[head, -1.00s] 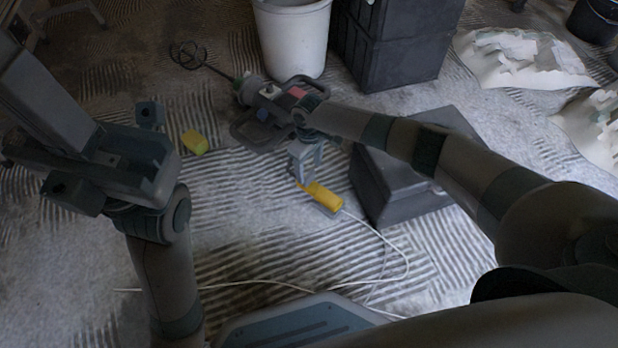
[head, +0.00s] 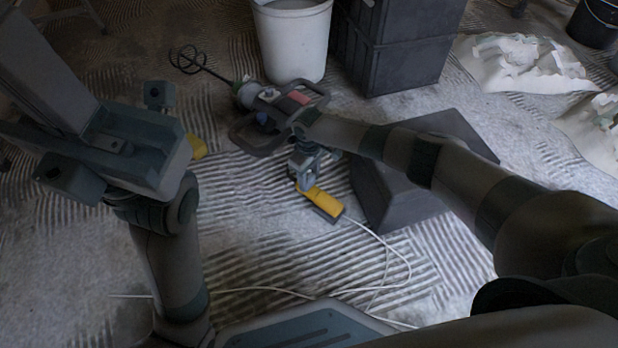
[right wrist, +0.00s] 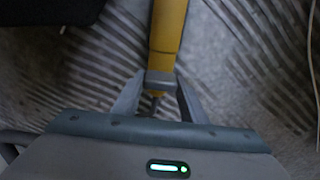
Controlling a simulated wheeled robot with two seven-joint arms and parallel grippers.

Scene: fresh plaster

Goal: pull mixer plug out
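The yellow socket block (head: 318,204) lies on the floor with a white cable running from its near end. It also shows in the right wrist view (right wrist: 168,30). A small grey plug (right wrist: 160,80) sits at its end, between my right gripper's fingers. My right gripper (head: 304,183) is right at that end; no clear gap shows beside the plug, but I cannot tell if the fingers press on it. The mixer (head: 272,108) lies behind, partly hidden by my right arm. My left gripper (head: 115,140) is open and empty, high on the left.
A dark box (head: 385,195) stands just right of the socket block. A white bucket (head: 293,45) and stacked dark crates (head: 410,50) stand behind. Another yellow object (head: 199,147) is partly hidden by my left gripper. The white cable (head: 405,262) loops over the ridged floor.

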